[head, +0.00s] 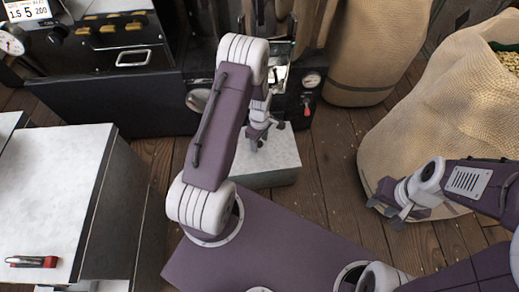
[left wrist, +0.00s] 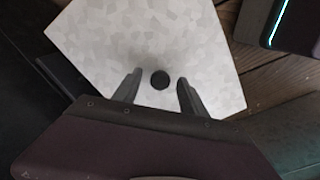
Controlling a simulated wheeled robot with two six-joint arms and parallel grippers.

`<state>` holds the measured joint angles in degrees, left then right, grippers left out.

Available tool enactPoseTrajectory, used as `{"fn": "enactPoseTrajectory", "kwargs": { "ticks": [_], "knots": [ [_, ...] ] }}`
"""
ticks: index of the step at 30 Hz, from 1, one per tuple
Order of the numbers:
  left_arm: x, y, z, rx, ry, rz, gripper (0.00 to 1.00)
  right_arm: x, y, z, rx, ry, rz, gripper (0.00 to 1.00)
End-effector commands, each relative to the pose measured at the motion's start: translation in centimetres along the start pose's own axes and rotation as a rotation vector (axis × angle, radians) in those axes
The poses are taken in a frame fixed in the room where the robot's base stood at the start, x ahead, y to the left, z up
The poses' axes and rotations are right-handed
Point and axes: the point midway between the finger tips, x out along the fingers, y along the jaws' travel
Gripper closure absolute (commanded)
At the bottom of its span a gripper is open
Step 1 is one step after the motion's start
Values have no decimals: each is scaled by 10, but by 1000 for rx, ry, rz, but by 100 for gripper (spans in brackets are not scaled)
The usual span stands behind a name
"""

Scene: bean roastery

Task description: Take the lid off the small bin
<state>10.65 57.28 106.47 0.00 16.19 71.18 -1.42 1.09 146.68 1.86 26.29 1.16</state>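The small bin (head: 268,179) stands on the floor in front of the dark machine, in the middle of the head view. Its lid (head: 284,154) is a pale, mottled grey square lying on top. The lid also fills much of the left wrist view (left wrist: 150,35), with a round black knob (left wrist: 160,80) on it. My left gripper (head: 267,134) is over the lid, pointing down. In the left wrist view its fingers (left wrist: 158,92) are apart on either side of the knob, with gaps to both. My right gripper (head: 388,203) is open and empty at the right.
A large burlap sack (head: 425,130) stands at the right, another sack (head: 370,50) behind it. The dark machine (head: 130,95) with gauges is at the back. A pale-topped cabinet (head: 50,180) at the left bears a red-handled tool (head: 32,261). Wooden floor lies between bin and sack.

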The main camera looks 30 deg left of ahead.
Motion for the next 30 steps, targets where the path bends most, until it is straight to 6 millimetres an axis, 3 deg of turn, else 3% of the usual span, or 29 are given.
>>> {"fn": "enactPoseTrajectory", "kwargs": {
  "ticks": [1,5,30],
  "knots": [
    [0,0,0,0,0,0,66,0,0,0,0,0,0,64],
    [0,0,0,0,0,-1,100,0,0,0,0,0,0,64],
    [0,0,0,0,0,-1,100,0,0,0,0,0,0,64]
  ]
}}
